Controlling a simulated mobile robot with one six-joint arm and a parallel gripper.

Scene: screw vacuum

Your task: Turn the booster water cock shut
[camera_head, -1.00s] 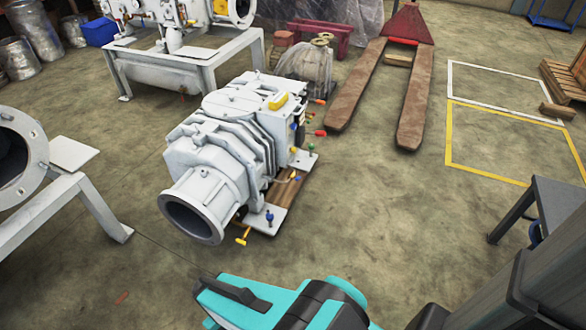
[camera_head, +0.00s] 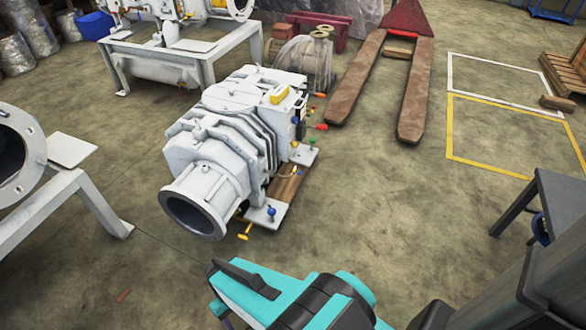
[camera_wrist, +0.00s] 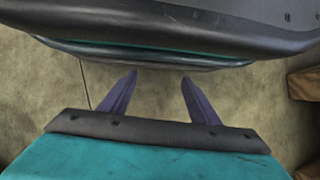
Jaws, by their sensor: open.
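A white vacuum pump unit (camera_head: 225,135) stands on the floor left of the middle in the head view. Small coloured handles sit along its right side and front: a yellow one (camera_head: 245,231) low by the round flange, a blue one (camera_head: 271,211) on the base plate, a red one (camera_head: 317,126) and a green one (camera_head: 312,142) farther back. I cannot tell which is the booster water cock. My gripper (camera_wrist: 158,78) shows in the wrist view with its two fingers apart and nothing between them. My teal arm is in front of the pump, apart from it.
A second machine on a grey stand (camera_head: 175,50) is behind left. A flanged pipe on a stand (camera_head: 95,195) is at the left. A red pallet jack (camera_head: 370,75) is behind the pump, and a dark table (camera_head: 555,200) at the right. Floor right of the pump is clear.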

